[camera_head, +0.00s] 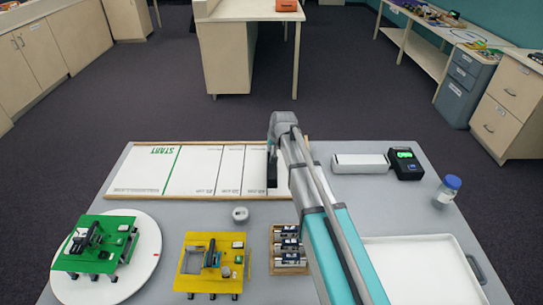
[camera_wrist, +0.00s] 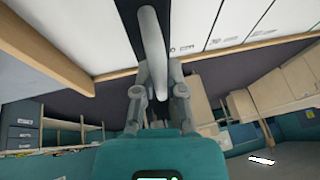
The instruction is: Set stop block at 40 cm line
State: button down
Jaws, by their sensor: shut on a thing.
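The white track board (camera_head: 197,170) lies along the far side of the grey table, with a green START line at left and several thin dark cross lines with small labels to the right. The stop block (camera_head: 272,172) is a dark bar lying across the track near the rightmost label that shows. My gripper (camera_head: 274,146) is over its far end. In the wrist view my gripper (camera_wrist: 155,92) is shut on the pale round handle (camera_wrist: 151,45) of the black block. The labels are too small to read surely, and my arm hides the track just right of the block.
A white box (camera_head: 360,164), a black device (camera_head: 405,164) with a green display and a blue-capped jar (camera_head: 447,190) stand at right. A green model (camera_head: 95,243), yellow model (camera_head: 212,262), small grey cylinder (camera_head: 240,214), wooden holder (camera_head: 289,250) and white tray (camera_head: 425,270) are nearer.

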jog(key=shift+w+a+f+b, duration=0.15)
jog(key=shift+w+f+b, duration=0.25)
jog(key=shift+f+b, duration=1.45)
jog(key=shift+f, duration=0.1)
jog(key=shift+s+f, duration=0.1)
jog(key=c, duration=0.7)
grip_release()
jog(key=shift+r, duration=0.2)
jog(key=p+v, duration=1.1)
jog(key=v, duration=0.1)
jog(key=s+d+g, duration=0.1)
jog(key=s+d, duration=0.4)
jog(key=s, duration=0.3)
jog(key=s+d+f+g+h, duration=0.1)
jog(key=s+d, duration=0.3)
jog(key=s, duration=0.4)
jog(key=s+d+g+h, duration=0.1)
jog(key=s+d+g, duration=0.1)
jog(key=s+d, duration=0.3)
jog(key=s, duration=0.3)
jog(key=shift+s+d+f+g, duration=0.3)
jog(key=shift+s+d+f, duration=0.05)
jog(key=shift+s+f, duration=0.05)
